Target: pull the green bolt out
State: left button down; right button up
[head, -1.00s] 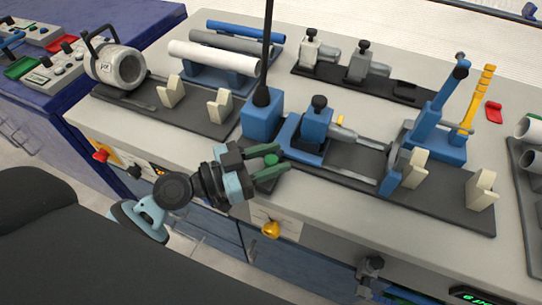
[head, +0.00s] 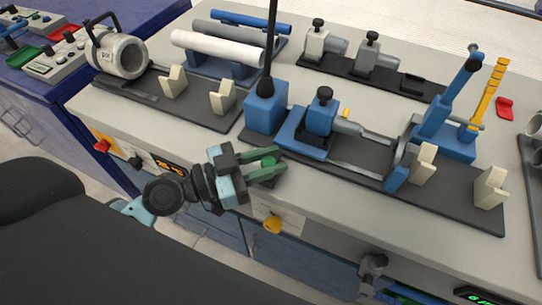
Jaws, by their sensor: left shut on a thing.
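The green bolt (head: 268,161) shows as a small round green head at the near edge of the bench, beside the tall blue block (head: 265,108). My left gripper (head: 277,166) has its green fingers around the bolt and is shut on it. The fingers and the gripper body hide most of the bolt, so I cannot tell how deep its shaft sits. My right gripper is not in view.
A blue clamp (head: 321,116) on a dark rail stands right of the block, with cream V-supports (head: 490,187) farther right. A thin black post rises from the block. A yellow knob (head: 272,225) sits on the bench front below my gripper.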

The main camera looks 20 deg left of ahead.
pick_arm(q)
jog(key=shift+s+d, duration=0.1)
jog(key=shift+s, duration=0.05)
jog(key=c, duration=1.4)
grip_release()
jog(key=shift+o, duration=1.2)
jog(key=shift+s, duration=0.15)
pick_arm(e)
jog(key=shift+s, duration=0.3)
pick_arm(q)
jog(key=shift+s+a+f+b, duration=0.15)
jog(key=shift+s+a+b, duration=0.15)
jog(key=shift+a, duration=0.2)
jog(key=b+v, duration=0.4)
jog(key=v, duration=0.2)
jog(key=shift+s+a, duration=0.25)
jog(key=shift+s, duration=0.05)
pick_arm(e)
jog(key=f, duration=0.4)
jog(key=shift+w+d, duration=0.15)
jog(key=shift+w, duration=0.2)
